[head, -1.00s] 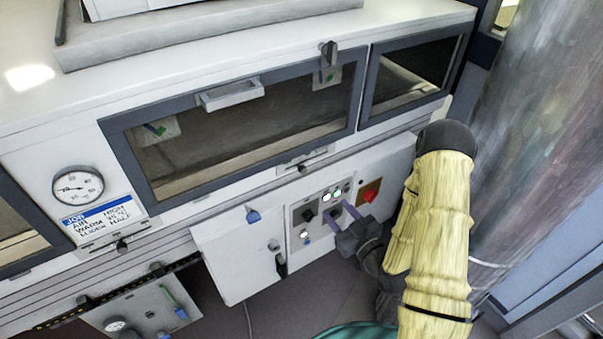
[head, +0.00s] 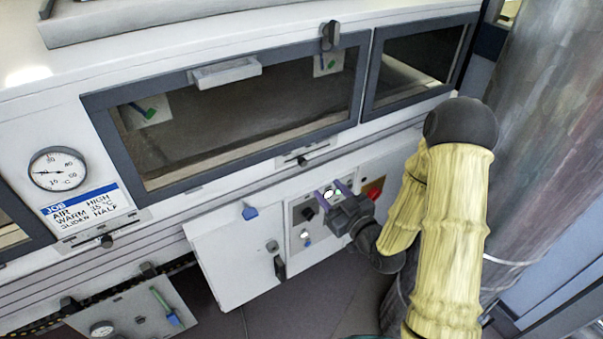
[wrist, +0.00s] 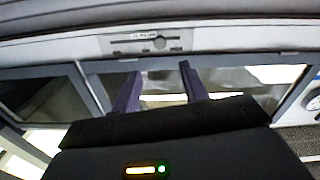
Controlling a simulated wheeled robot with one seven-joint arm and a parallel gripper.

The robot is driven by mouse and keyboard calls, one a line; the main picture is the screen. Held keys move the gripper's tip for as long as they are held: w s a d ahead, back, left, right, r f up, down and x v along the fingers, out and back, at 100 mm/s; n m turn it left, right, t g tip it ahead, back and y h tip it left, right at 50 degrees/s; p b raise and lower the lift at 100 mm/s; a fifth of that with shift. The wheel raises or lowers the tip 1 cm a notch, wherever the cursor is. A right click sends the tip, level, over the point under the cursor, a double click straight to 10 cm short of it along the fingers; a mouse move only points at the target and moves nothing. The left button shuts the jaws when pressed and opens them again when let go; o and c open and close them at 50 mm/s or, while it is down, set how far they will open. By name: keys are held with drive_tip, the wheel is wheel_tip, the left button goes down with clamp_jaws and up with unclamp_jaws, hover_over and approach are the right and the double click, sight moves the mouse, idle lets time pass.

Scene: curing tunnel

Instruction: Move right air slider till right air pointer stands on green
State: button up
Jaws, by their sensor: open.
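A slot plate with a dark round knob (head: 302,160) sits under the big window and looks like the right air slider. My gripper (head: 333,192) is open and empty in front of the control panel, below and right of the knob. Both fingers show in the wrist view (wrist: 158,78).
The control panel (head: 303,215) with knobs, lamps and a red switch (head: 374,190) lies behind my gripper. Another slider knob (head: 107,241) is at the left, below a job card (head: 85,210) and gauge (head: 58,170). A window handle (head: 225,72) juts out. A grey column stands right.

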sight(304, 164)
drive_tip(key=shift+w+a+f+b, duration=0.2)
drive_tip(key=shift+a+b, duration=0.05)
drive_tip(key=shift+b, duration=1.35)
drive_tip(key=x, duration=0.4)
drive_tip(key=p+x, duration=0.1)
drive_tip(key=x, duration=0.6)
drive_tip(key=shift+w+a+r+p, duration=0.2)
drive_tip(key=shift+w+r+p, duration=0.1)
drive_tip(key=shift+p, duration=0.05)
clamp_jaws()
